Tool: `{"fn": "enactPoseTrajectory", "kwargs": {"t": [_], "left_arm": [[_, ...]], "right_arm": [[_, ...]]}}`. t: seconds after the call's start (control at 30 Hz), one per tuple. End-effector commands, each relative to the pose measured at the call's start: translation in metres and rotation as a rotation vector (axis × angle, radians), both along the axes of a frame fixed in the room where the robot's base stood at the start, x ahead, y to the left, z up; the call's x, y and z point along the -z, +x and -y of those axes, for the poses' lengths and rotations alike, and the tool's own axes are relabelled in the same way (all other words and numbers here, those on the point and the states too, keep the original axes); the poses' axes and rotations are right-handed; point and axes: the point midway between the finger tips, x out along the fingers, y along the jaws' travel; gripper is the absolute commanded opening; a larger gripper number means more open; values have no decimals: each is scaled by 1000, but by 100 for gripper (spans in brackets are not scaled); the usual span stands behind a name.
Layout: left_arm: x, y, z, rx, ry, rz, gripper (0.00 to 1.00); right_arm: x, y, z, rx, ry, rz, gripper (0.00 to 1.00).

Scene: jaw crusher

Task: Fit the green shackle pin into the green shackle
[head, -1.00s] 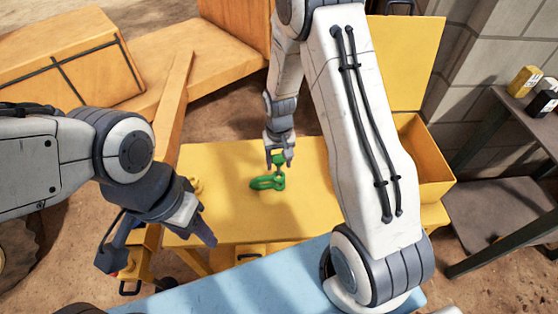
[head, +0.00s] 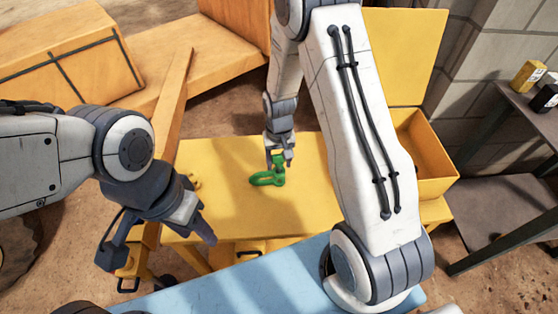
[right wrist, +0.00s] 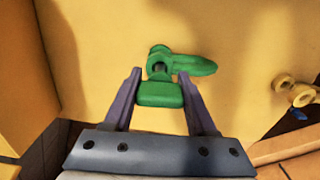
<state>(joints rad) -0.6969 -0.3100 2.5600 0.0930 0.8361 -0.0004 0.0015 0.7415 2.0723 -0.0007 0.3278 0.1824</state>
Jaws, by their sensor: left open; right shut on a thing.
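The green shackle (head: 263,180) lies on the yellow table. In the right wrist view, the shackle (right wrist: 198,65) stretches right from an eye just beyond the fingertips. My right gripper (head: 279,164) is above the shackle's right end. It is shut on the green shackle pin (head: 278,161). In the right wrist view, the pin's wide green head (right wrist: 160,94) sits between the fingers (right wrist: 160,76), in line with the eye. I cannot tell whether the pin's tip is inside the eye. My left gripper (head: 158,250) is open and empty, in front of the table's left end.
The yellow table (head: 220,215) is mostly clear around the shackle. A small yellow part (head: 194,181) lies at its left edge. An open yellow box (head: 425,150) stands at the right. A blue surface (head: 250,285) is in front. A dark bench (head: 505,205) stands far right.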

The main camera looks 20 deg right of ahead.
Motion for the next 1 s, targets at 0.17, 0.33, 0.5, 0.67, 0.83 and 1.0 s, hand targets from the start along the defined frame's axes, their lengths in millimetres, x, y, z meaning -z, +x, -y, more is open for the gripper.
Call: {"fn": "enactPoseTrajectory", "kwargs": {"t": [0.17, 0.33, 0.5, 0.67, 0.83, 1.0], "left_arm": [[4, 0, 0, 0, 0, 0, 50], [7, 0, 0, 0, 0, 0, 50], [10, 0, 0, 0, 0, 0, 50], [12, 0, 0, 0, 0, 0, 50], [12, 0, 0, 0, 0, 0, 50], [12, 0, 0, 0, 0, 0, 50]], "right_arm": [[6, 0, 0, 0, 0, 0, 0], [10, 0, 0, 0, 0, 0, 0], [14, 0, 0, 0, 0, 1, 0], [18, 0, 0, 0, 0, 1, 0], [18, 0, 0, 0, 0, 1, 92], [18, 0, 0, 0, 0, 1, 92]]}}
